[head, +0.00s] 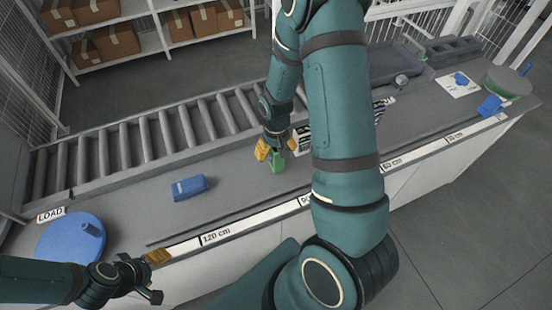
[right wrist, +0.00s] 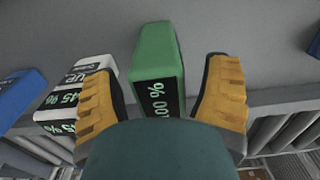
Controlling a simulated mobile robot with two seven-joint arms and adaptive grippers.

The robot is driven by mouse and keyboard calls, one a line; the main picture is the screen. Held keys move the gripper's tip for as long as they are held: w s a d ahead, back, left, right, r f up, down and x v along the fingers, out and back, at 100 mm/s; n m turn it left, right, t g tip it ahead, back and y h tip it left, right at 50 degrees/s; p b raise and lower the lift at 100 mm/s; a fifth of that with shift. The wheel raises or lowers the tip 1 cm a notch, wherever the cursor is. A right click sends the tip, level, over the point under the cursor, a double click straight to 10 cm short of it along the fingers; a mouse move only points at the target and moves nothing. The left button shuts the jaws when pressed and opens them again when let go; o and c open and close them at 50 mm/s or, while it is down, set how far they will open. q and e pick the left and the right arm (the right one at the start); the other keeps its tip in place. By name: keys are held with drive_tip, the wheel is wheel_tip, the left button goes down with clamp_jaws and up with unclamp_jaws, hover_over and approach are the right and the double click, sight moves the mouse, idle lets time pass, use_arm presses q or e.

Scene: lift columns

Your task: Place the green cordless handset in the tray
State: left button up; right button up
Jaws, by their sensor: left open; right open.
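The green handset (head: 277,163) stands on the grey counter at the middle of the head view. My right gripper (head: 275,147) is over it, with its yellow fingers open. In the right wrist view the handset (right wrist: 157,62) is between the two open fingers, with gaps on both sides, and shows a dark display on its end. A grey tray (head: 392,72) appears at the back right of the counter, partly hidden by my right arm. My left gripper (head: 155,276) is open and empty at the counter's front left edge.
A white-and-black item (right wrist: 82,90) stands close beside the handset. A blue block (head: 189,188) lies left of it. A blue disc (head: 62,246) is at the far left and a green disc (head: 508,82) at the far right. A roller conveyor (head: 160,135) runs along the back.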

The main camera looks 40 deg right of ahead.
drive_tip(key=shift+f, duration=0.35)
clamp_jaws()
drive_tip(key=shift+r, duration=0.15)
